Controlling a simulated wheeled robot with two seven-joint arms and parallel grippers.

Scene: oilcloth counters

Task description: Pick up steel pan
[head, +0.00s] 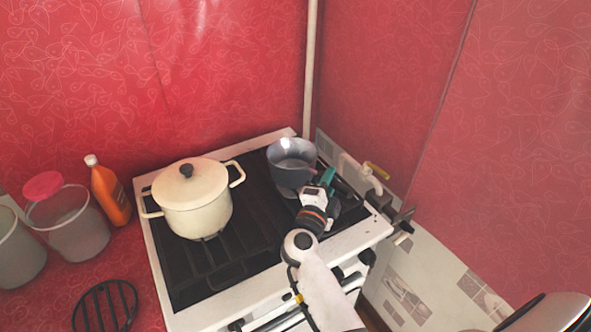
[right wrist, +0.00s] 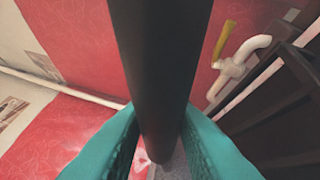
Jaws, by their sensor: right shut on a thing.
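The steel pan (head: 292,162) is a grey, round, deep pan at the back right of the stove in the head view. Its open top shows. My right gripper (head: 326,182), with teal fingers, is just to the right of and in front of the pan, shut on its handle. In the right wrist view the dark handle (right wrist: 155,70) runs down between the two teal fingers. I cannot tell whether the pan's base touches the grate. My left gripper is not in view.
A cream lidded pot (head: 195,203) stands on the stove (head: 160,270), left of the pan. An orange bottle (head: 110,192), a clear container with a pink lid (head: 72,225) and a black trivet (head: 104,306) are on the left counter. A tap (head: 360,172) and red walls are close at the right.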

